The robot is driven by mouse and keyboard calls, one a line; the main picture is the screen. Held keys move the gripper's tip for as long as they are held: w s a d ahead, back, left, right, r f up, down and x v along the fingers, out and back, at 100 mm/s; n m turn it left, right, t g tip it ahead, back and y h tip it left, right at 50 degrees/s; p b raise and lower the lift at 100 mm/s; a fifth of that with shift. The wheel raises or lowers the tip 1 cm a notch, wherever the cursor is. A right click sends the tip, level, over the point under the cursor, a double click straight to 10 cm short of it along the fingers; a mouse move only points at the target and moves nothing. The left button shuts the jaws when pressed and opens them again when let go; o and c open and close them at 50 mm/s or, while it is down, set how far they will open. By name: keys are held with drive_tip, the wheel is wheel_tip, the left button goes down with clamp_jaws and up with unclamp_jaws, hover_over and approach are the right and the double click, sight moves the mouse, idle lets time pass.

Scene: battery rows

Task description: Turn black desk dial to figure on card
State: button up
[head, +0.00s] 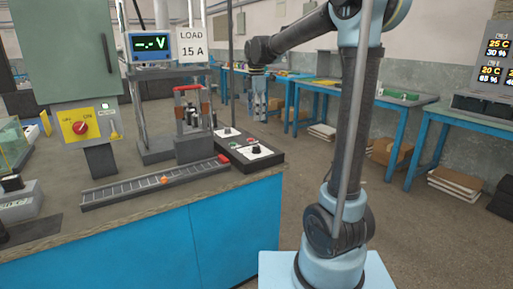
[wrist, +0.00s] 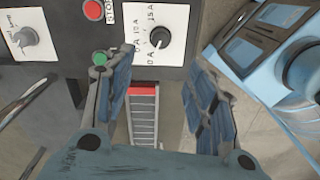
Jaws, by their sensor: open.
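The card (head: 191,47) above the desk reads LOAD 15 A. The black dial (head: 256,149) sits on a white plate on the black desk panel. In the wrist view the black dial (wrist: 160,37) shows on its white plate, with figures around it including 15A and 10A. I cannot tell for sure which figure its mark faces. My gripper (head: 260,112) hangs above and beyond the panel in the head view. In the wrist view my gripper (wrist: 160,66) is open and empty, its fingers apart, with the dial ahead of the gap and not touched.
A grey lamp knob (wrist: 27,37), a red stop button (wrist: 93,10) and a green button (wrist: 100,58) share the panel. A red-topped fixture (head: 190,105) and a ladder-like rail (head: 155,184) stand nearby. A display (head: 151,44) shows dashes and V.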

sight(256, 146)
wheel_tip(256, 146, down, 15)
drive_tip(key=shift+f, duration=0.15)
idle(0.4)
drive_tip(key=c, duration=1.1)
